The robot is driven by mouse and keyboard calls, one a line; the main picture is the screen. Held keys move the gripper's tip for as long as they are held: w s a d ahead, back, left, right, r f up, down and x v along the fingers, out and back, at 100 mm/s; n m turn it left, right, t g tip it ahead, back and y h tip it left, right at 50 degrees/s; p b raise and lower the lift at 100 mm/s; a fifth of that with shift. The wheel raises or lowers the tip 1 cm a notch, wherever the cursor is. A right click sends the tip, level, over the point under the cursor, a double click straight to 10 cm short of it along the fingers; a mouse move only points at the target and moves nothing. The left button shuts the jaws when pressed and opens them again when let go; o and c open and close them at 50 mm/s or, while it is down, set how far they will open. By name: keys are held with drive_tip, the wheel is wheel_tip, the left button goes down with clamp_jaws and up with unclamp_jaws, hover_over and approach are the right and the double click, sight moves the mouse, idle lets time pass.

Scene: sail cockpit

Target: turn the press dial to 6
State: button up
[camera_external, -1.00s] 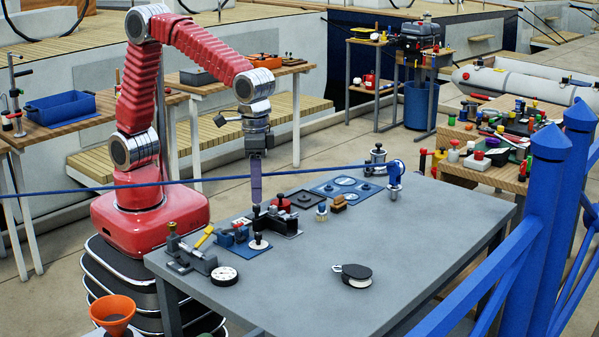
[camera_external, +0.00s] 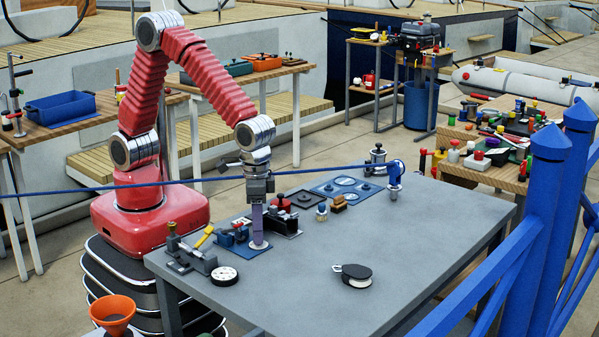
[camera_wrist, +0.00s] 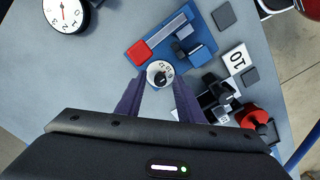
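The press dial, a small white disc (camera_wrist: 151,70) with black marks around its rim and a black knob (camera_wrist: 163,78), sits at the corner of a blue plate in the wrist view. In the external view its white rim (camera_external: 258,247) shows under my fingertips. My gripper (camera_wrist: 160,84) points down over the dial, its purple fingers apart on either side of the knob. I see no clear contact with the knob. In the external view my gripper (camera_external: 258,240) is low at the table's left part. The dial's numbers are too small to read surely.
A blue fixture (camera_wrist: 190,45) with a red block stands beside the dial. A black device (camera_wrist: 215,98) and a white "10" plate (camera_wrist: 236,59) are close on the right. A round white gauge (camera_wrist: 66,14) lies apart.

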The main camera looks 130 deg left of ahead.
drive_tip(key=shift+c, duration=0.2)
clamp_jaws()
drive_tip(key=shift+m, duration=0.4)
drive_tip(key=m, duration=0.3)
drive_tip(key=shift+m, duration=2)
drive_tip(key=shift+o, duration=0.2)
unclamp_jaws()
